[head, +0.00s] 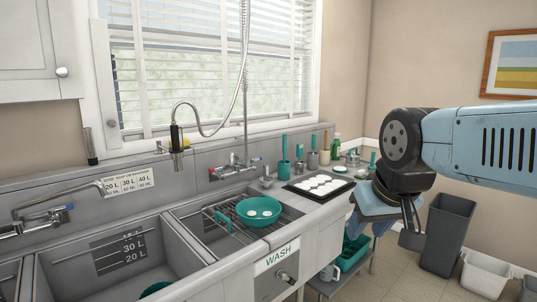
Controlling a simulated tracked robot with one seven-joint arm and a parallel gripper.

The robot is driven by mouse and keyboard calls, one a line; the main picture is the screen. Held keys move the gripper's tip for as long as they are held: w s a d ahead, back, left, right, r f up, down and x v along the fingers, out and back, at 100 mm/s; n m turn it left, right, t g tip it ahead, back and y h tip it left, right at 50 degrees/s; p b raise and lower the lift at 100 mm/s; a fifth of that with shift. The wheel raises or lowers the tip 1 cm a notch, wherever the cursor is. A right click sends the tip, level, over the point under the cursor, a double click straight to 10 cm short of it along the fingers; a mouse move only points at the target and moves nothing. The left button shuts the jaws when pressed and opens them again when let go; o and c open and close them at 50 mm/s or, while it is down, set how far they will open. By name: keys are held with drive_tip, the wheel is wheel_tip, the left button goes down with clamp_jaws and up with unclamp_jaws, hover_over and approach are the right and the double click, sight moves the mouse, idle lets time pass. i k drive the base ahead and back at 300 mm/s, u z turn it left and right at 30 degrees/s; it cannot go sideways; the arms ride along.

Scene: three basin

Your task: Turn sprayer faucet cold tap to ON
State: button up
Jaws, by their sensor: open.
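My gripper (388,222) is open and points down at the right, past the counter's end, well apart from the faucet.
A dark tray (318,188) and several bottles and utensils stand on the right counter. Another faucet (60,209) is at the left. Bins (447,234) stand on the floor at right.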

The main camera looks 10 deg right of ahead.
sight(252, 160)
drive_tip(key=z, duration=0.4)
drive_tip(key=i, duration=1.65)
drive_tip(key=u, duration=0.75)
drive_tip(key=k, duration=0.85)
drive_tip(key=u, duration=0.15)
drive_tip(key=i, duration=0.9)
drive_tip(key=z, duration=0.05)
